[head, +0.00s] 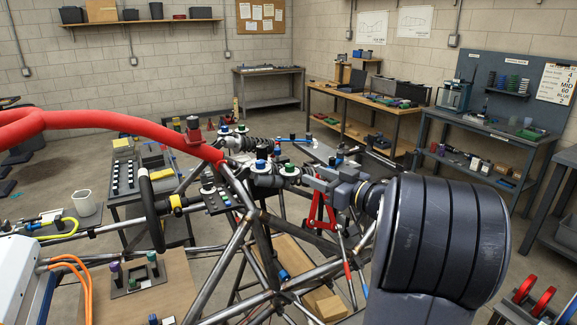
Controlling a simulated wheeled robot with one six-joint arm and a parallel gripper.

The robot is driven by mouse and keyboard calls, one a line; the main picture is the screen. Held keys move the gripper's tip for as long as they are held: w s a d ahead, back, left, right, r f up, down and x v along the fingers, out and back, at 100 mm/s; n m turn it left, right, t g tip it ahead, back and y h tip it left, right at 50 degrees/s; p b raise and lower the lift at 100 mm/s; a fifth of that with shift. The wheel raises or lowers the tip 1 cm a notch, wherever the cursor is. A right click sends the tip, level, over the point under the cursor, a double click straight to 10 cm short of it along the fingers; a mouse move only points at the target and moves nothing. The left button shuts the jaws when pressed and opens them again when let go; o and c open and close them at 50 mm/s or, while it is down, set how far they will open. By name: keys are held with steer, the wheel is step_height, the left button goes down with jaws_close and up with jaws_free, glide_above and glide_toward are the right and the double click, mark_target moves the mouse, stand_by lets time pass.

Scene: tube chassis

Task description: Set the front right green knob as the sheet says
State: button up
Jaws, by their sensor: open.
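The tube chassis (243,262) fills the middle of the head view. My gripper (312,182) reaches left from my dark arm at the near right shock. It is open, its fingertips small and partly hidden. The sheet (556,84) hangs on the right pegboard; I can read "MID", "60" and "BLUE", other lines are unclear.
A red padded tube (110,118) crosses the upper left above the steering wheel (150,208). A red jack stand (320,207) stands behind and below my gripper. A small board with coloured knobs (135,275) is at the lower left.

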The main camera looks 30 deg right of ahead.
mark_target(293, 166)
steer(key=p+x, duration=0.1)
steer(key=x, duration=0.9)
steer(key=shift+p, duration=0.35)
steer(key=shift+s, duration=0.1)
jaws_close()
